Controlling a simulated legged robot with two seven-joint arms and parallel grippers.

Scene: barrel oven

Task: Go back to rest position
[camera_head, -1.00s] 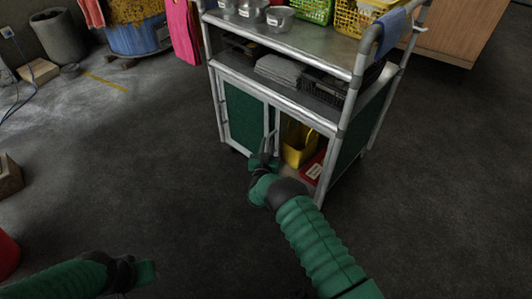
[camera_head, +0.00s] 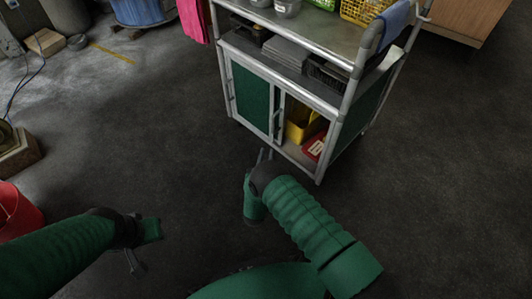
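My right gripper (camera_head: 264,155) shows as two thin grey fingers, apart and with nothing between them, just beyond the bend of my green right arm. It is in front of the trolley's open cabinet and appears clear of it. My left gripper (camera_head: 135,262) is low at the left, below the end of my green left arm. Its fingers are small and dark against the floor, so I cannot tell how far apart they are. I see nothing held in it.
A metal trolley (camera_head: 300,92) with green panels stands ahead. Its cabinet's right side is open, with a yellow container (camera_head: 303,122) and a red item (camera_head: 315,146) inside. A red bucket (camera_head: 18,212) is at the left edge. The dark floor (camera_head: 430,160) to the right is clear.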

